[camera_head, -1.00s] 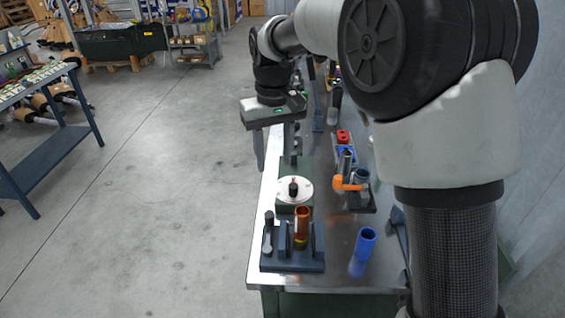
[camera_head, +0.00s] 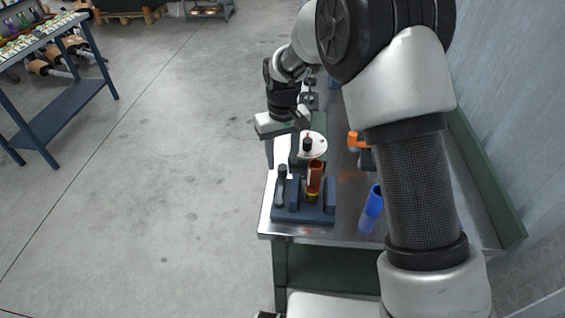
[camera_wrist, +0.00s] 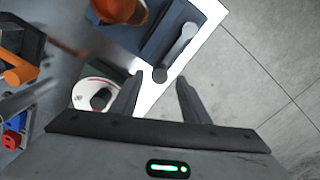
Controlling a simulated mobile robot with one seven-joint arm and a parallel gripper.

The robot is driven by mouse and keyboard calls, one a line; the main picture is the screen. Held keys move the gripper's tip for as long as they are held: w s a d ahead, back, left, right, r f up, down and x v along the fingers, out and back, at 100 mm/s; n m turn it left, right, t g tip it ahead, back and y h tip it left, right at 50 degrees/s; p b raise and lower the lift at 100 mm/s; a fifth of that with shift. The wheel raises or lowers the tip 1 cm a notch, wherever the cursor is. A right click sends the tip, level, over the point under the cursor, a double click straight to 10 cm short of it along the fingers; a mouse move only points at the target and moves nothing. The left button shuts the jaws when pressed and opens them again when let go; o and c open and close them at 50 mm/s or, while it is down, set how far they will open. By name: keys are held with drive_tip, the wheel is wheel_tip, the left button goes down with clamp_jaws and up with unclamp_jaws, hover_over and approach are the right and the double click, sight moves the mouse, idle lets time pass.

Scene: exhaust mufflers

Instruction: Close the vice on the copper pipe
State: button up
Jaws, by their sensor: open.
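The copper pipe (camera_head: 315,177) stands upright in the dark blue vice (camera_head: 312,215) at the near end of the bench, with a yellow band at its foot. I cannot tell if the jaws touch it. The vice's grey lever (camera_head: 280,187) is on its left side. In the wrist view the pipe (camera_wrist: 116,9) is at the top, and the lever (camera_wrist: 182,43) runs down to a round end just beyond my fingers. My gripper (camera_head: 283,158) is open and empty, behind the vice at the bench's left edge. Its fingers also show in the wrist view (camera_wrist: 160,88).
A blue tube (camera_head: 371,210) stands right of the vice. A round white dial (camera_head: 318,146) with a dark knob sits behind it, close to my gripper. An orange part (camera_head: 354,140) is farther right. The floor left of the bench is clear.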

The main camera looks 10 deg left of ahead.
sight(281, 183)
drive_tip(key=shift+f, duration=1.15)
clamp_jaws()
